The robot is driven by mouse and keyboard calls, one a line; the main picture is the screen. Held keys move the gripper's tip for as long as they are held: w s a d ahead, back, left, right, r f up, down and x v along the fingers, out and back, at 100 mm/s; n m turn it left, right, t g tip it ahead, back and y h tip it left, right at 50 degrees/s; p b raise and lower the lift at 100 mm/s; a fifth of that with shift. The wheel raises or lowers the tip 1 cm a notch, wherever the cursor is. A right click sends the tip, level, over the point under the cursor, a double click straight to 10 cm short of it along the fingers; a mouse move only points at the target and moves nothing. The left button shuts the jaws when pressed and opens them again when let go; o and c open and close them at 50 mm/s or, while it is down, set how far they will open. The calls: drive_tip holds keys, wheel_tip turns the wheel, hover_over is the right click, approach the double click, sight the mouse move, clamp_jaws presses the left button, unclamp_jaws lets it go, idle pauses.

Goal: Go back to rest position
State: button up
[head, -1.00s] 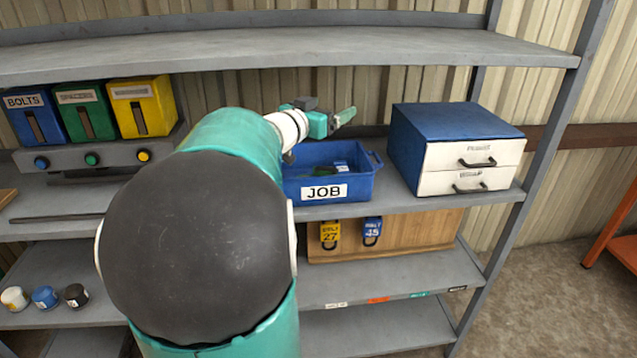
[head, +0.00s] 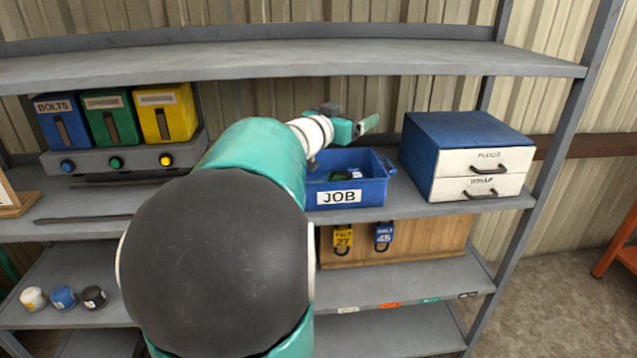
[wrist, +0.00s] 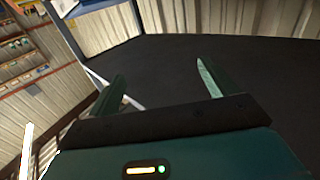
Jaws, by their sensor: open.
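My gripper (head: 366,125) is raised above the blue JOB bin (head: 373,190) on the middle shelf, near the bin's back right. In the wrist view its two green fingers (wrist: 160,85) stand wide apart with nothing between them. The bin holds some small dark and green items, partly seen. My arm's large dark joint and teal links cover the middle of the head view and hide part of the shelves behind them.
A blue cabinet (head: 465,130) with two white drawers stands right of the bin. Bolts, spacers and yellow dispensers (head: 165,112) stand at left. The upper shelf (head: 300,62) runs above my arm. Yellow and blue padlocks (head: 383,236) hang on a wooden board below. Small jars (head: 63,298) sit lower left.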

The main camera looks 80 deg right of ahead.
drive_tip(key=w+a+n+t+h, duration=0.1)
drive_tip(key=w+a+n+t, duration=0.2)
drive_tip(key=w+t, duration=0.5)
drive_tip(key=w+a+n+t, duration=0.3)
drive_tip(key=w, duration=1)
drive_tip(key=w+a+f+n+t+y, duration=0.2)
drive_tip(key=w+a+n+t+y, duration=0.5)
drive_tip(key=w+a, duration=0.9)
drive_tip(key=w+a+f+n+t+y, duration=0.1)
drive_tip(key=w+a+f+n+y, duration=0.2)
drive_tip(key=a, duration=0.8)
drive_tip(key=a+f+n+t+y, duration=0.1)
drive_tip(key=a+f+n+y, duration=0.25)
drive_tip(key=a, duration=0.75)
drive_tip(key=s+a+f+n+g+y, duration=0.1)
drive_tip(key=s+a+f+n+g, duration=0.1)
drive_tip(key=s+a, duration=0.4)
drive_tip(key=s+a+f+n+g+y, duration=0.2)
drive_tip(key=s+a+f+g, duration=0.2)
drive_tip(key=a, duration=0.6)
wheel_tip(320, 180, down, 3)
drive_tip(key=shift+s+a, duration=0.2)
drive_tip(key=shift+s, duration=0.9)
